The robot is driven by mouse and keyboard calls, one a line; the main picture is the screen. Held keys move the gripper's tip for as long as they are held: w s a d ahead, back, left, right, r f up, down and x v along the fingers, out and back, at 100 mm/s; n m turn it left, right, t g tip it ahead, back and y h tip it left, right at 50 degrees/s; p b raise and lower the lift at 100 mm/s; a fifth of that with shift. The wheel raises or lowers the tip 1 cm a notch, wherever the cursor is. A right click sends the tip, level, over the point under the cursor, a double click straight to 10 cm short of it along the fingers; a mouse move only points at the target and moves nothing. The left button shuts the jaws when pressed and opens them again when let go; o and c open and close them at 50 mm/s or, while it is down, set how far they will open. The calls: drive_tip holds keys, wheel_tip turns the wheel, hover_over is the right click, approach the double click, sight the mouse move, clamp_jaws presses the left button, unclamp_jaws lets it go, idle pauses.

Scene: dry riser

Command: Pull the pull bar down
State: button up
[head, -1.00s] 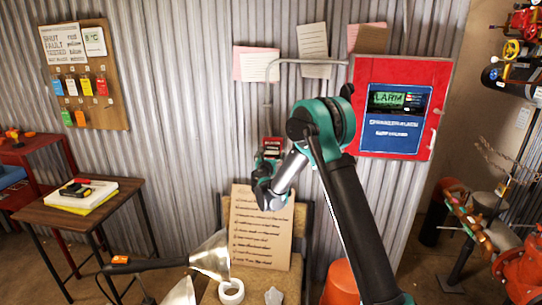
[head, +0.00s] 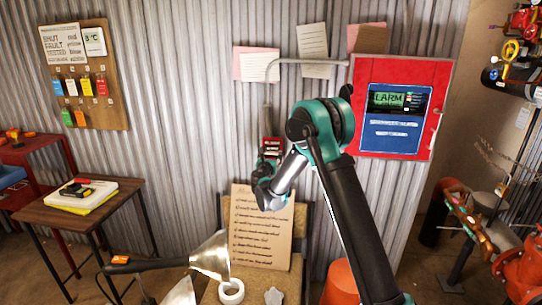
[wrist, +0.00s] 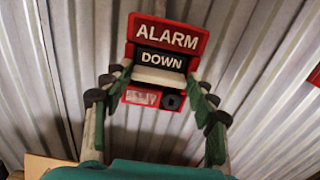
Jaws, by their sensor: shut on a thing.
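The red alarm call point (wrist: 168,40) is on the corrugated wall, with ALARM at its top and a black DOWN label (wrist: 161,61) beneath. It also shows small in the head view (head: 271,145), just above my gripper. The pale pull bar (wrist: 160,77) lies under the DOWN label. My gripper (wrist: 158,80) is shut on the pull bar, with a finger at each end. In the head view my gripper (head: 265,170) is partly hidden by my arm. A red lower part of the call point, with a small label and a round black lock, shows below the bar.
A red alarm panel (head: 433,100) is on the wall to the right. A grey conduit (head: 310,61) runs above the call point. A chair with a handwritten board (head: 260,228) stands below.

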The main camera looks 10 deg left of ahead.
drive_tip(key=shift+f, duration=0.95)
drive_tip(key=o, duration=1.7)
drive_tip(key=s, duration=1.2)
drive_tip(key=shift+a, duration=0.2)
